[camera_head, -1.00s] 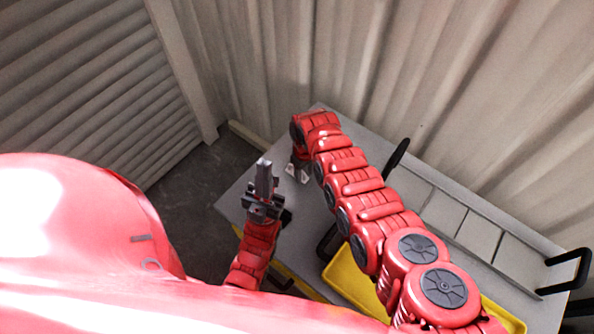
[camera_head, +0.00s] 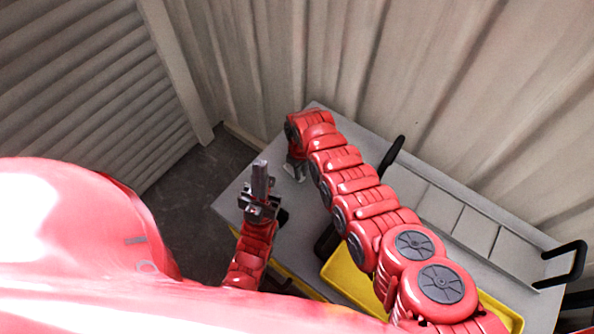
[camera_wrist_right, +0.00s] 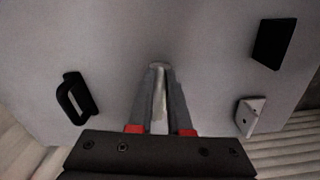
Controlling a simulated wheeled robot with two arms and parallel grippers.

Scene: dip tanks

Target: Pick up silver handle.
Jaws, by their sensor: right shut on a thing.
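The silver handle (camera_wrist_right: 160,98) is a slim, pale metal piece in the right wrist view. It lies between the two grey fingers of my right gripper (camera_wrist_right: 162,85), which is shut on it over the grey table top. In the head view my right gripper (camera_head: 296,171) is small and low at the table's far left corner, partly hidden under its red arm; the handle is hard to make out there. My left gripper (camera_head: 260,180) points up over the table's left edge, its fingers together with nothing seen between them.
The grey table (camera_head: 318,115) carries a yellow tray (camera_head: 345,275) and a grey sectioned tank (camera_head: 470,230) with black handles. In the right wrist view, a black handle (camera_wrist_right: 72,98), a black block (camera_wrist_right: 274,43) and a small silver bracket (camera_wrist_right: 250,116) surround the gripper. A corrugated wall stands behind.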

